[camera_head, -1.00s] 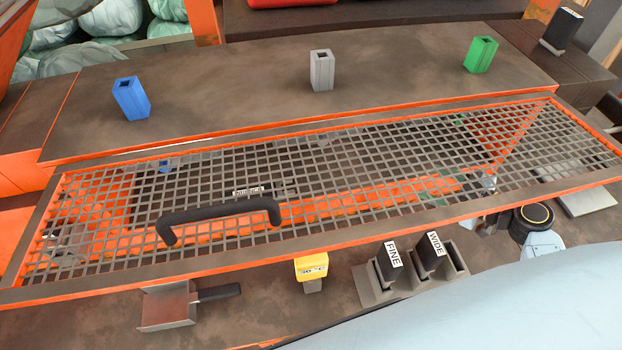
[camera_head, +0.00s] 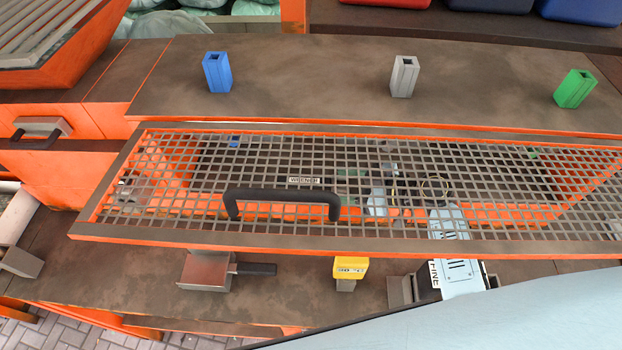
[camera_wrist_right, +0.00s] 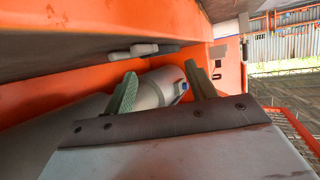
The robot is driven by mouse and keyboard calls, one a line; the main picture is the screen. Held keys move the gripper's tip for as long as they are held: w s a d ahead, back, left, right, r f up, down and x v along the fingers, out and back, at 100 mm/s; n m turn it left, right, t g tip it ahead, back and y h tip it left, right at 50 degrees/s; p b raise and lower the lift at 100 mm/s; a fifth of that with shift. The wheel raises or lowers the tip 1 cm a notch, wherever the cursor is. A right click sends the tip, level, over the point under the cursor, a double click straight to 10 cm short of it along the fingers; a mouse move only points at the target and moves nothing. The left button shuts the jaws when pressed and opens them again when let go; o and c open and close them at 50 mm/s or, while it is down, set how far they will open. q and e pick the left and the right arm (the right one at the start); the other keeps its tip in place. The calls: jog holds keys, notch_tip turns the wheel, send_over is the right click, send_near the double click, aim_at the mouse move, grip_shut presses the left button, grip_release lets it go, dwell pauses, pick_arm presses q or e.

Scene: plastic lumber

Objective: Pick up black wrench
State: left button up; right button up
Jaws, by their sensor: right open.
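I cannot make out the black wrench in either view. In the head view a small white label (camera_head: 303,180) shows behind the mesh cover (camera_head: 270,242), its lettering too small to read surely. My right arm reaches in under the cover from the front right. My right gripper (camera_head: 365,190) is seen through the mesh, to the right of the label. In the right wrist view my right gripper (camera_wrist_right: 161,76) has its two green fingers apart, with orange walls around it. I cannot tell anything held between them. My left gripper is not in view.
A black handle (camera_head: 283,195) is on the mesh cover. Blue (camera_head: 217,72), grey (camera_head: 404,77) and green (camera_head: 574,89) blocks stand on the surface behind. A yellow-topped piece (camera_head: 350,268) and a black-handled metal tool (camera_head: 208,271) sit in front.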

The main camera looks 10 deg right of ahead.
jog(key=shift+p+x, duration=0.75)
jog(key=shift+x, duration=2.1)
jog(key=shift+w+d+f, duration=0.1)
jog(key=shift+w+d, duration=0.05)
jog(key=shift+d, duration=0.05)
grip_shut()
